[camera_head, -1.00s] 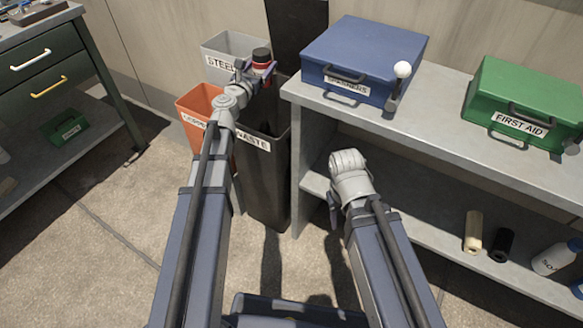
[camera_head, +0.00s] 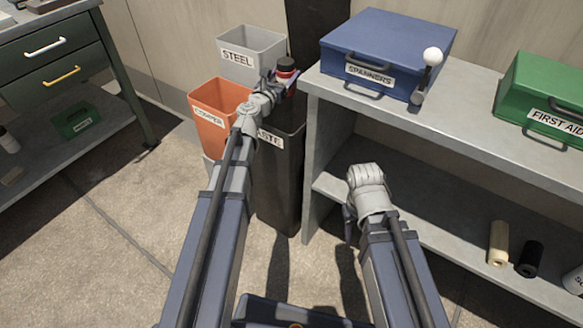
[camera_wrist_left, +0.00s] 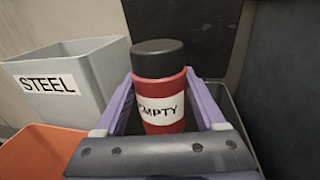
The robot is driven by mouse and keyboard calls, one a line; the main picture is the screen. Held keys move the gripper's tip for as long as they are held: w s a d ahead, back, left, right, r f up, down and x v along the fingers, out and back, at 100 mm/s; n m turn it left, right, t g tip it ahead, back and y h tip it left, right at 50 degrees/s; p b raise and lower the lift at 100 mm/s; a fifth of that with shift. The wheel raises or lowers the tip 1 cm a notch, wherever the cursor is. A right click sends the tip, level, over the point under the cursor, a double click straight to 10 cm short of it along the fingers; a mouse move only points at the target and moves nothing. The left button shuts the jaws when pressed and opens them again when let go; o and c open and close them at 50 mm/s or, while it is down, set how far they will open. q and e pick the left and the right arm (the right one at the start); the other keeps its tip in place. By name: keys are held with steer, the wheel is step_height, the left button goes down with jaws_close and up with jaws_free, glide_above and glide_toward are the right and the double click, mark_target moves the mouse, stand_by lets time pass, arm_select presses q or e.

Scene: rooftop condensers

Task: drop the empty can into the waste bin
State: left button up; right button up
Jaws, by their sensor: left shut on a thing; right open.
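The empty can is red with a black cap and a white label reading EMPTY. In the left wrist view the can (camera_wrist_left: 163,88) stands upright between the purple fingers of my left gripper (camera_wrist_left: 165,112), which is shut on it. In the head view the can (camera_head: 286,68) and my left gripper (camera_head: 279,82) are above the dark waste bin (camera_head: 281,180), near its back. My arm covers part of the bin's label and opening. My right gripper (camera_head: 349,215) is low in front of the shelf unit, its fingers mostly hidden behind the wrist.
A grey STEEL bin (camera_head: 253,62) and an orange COPPER bin (camera_head: 216,108) stand left of the waste bin. A shelf unit (camera_head: 420,125) with a blue SPANNERS box (camera_head: 388,50) and a green first aid box (camera_head: 545,100) is close on the right.

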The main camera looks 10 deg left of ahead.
arm_select(q)
step_height(320, 180, down, 2)
steer(key=shift+b, duration=0.55)
arm_select(e)
steer(key=shift+f, duration=0.95)
arm_select(q)
steer(key=shift+r, duration=0.1)
steer(key=o, duration=1.3)
steer(key=s, duration=0.2)
steer(key=s+a, duration=0.1)
steer(key=s, duration=0.4)
steer(key=shift+s+a, duration=0.15)
steer(key=shift+s, duration=0.2)
steer(key=shift+s, duration=0.1)
